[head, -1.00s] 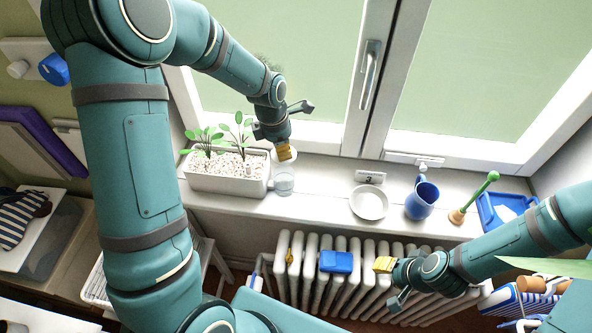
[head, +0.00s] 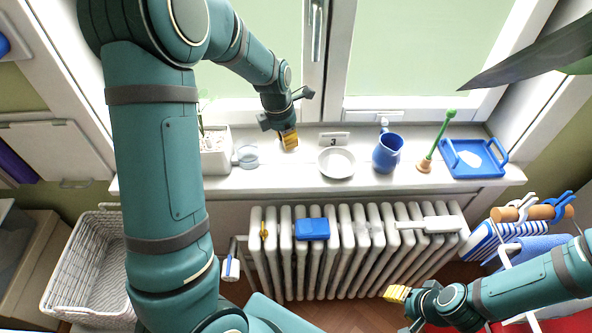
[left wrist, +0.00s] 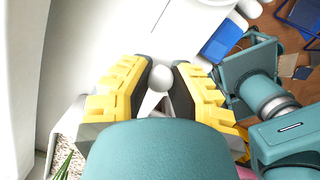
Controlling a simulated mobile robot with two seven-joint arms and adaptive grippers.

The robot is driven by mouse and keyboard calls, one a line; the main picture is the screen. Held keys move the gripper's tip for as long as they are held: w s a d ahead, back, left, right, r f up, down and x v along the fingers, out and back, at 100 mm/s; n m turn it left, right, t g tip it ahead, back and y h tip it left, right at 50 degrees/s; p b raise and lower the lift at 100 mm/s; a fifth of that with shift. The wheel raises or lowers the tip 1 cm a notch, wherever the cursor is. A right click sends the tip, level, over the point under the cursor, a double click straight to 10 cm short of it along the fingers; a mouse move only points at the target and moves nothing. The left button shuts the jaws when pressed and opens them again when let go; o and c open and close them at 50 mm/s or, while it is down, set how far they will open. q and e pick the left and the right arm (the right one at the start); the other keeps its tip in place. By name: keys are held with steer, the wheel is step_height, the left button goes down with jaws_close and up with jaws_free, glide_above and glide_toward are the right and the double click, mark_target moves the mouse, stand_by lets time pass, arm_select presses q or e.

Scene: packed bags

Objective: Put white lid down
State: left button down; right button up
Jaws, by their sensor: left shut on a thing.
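My left gripper (head: 288,140) is over the windowsill (head: 270,180), between a clear glass jar (head: 247,155) and a round white dish (head: 336,162). In the left wrist view my left gripper (left wrist: 160,85) is shut on a white knob, which I take to be the white lid (left wrist: 160,77). The rest of the lid is mostly hidden by the fingers and palm. I cannot tell whether it touches the sill. My right gripper (head: 398,302) is low in front of the radiator, apart from the lid; its opening is unclear.
A white planter (head: 214,160) stands left of the jar. A number sign (head: 333,139), blue jug (head: 387,152), green-handled plunger (head: 432,148) and blue tray (head: 474,158) line the sill. A blue sponge (head: 312,229) is on the radiator (head: 345,262) below.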

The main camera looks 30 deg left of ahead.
arm_select(q)
glide_above(289, 168)
steer(key=f, duration=0.2)
steer(key=f+b, duration=0.1)
steer(key=f, duration=0.1)
steer(key=shift+s+a+f, duration=0.15)
steer(key=shift+a+f, duration=0.05)
steer(key=shift+f, duration=0.1)
steer(key=shift+f+b, duration=0.4)
steer(key=shift+f, duration=1.6)
steer(key=shift+f, duration=0.1)
steer(key=c, duration=1)
jaws_free()
steer(key=r+p, duration=0.1)
steer(key=r, duration=0.3)
steer(key=s+r+p, duration=0.1)
steer(key=r, duration=0.3)
steer(key=a+r+p, duration=0.1)
steer(key=r, duration=0.3)
steer(key=shift+s, duration=0.3)
steer(key=shift+s, duration=0.1)
